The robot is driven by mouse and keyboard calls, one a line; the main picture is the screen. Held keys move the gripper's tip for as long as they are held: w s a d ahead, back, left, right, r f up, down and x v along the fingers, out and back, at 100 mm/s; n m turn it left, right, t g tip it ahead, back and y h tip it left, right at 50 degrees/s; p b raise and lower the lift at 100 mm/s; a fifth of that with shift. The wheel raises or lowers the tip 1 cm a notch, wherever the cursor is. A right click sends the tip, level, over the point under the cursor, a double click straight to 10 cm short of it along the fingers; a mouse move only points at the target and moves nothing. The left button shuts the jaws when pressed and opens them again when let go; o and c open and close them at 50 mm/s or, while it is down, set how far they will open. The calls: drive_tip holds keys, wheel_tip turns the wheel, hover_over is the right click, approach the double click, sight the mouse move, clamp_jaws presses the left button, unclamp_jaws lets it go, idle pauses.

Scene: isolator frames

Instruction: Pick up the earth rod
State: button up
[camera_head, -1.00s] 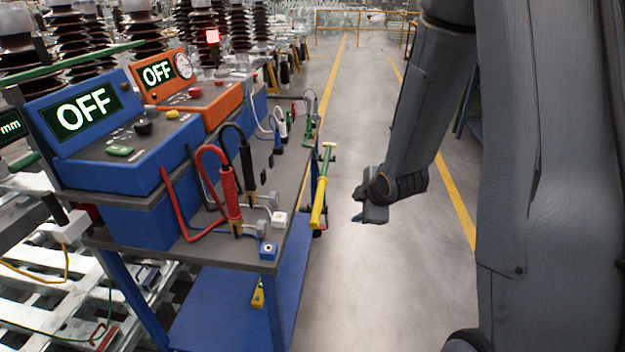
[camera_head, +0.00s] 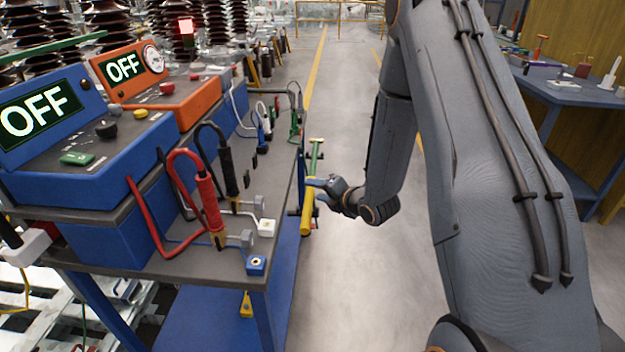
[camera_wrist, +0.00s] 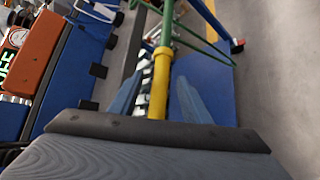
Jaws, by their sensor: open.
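The earth rod has a yellow handle (camera_head: 308,212) and a green upper shaft. It hangs upright at the right side of the blue cart (camera_head: 282,285). In the wrist view the yellow handle (camera_wrist: 159,85) runs between the two blue fingers of my gripper (camera_wrist: 155,98). The fingers are open, with a gap showing on each side of the handle. In the head view my gripper (camera_head: 318,188) is at the upper part of the handle, coming from the right. The fingertips are partly hard to make out there.
The cart carries a blue unit (camera_head: 85,150) and an orange unit (camera_head: 160,85), both showing OFF. Red and black cable clamps stand near its front edge. A blue table (camera_head: 570,90) with tools is at the right. The aisle floor (camera_head: 335,290) is clear.

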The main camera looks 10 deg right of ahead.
sight(313, 189)
drive_tip(key=x, duration=0.3)
drive_tip(key=shift+w+f, duration=0.1)
drive_tip(key=shift+d, duration=0.1)
clamp_jaws()
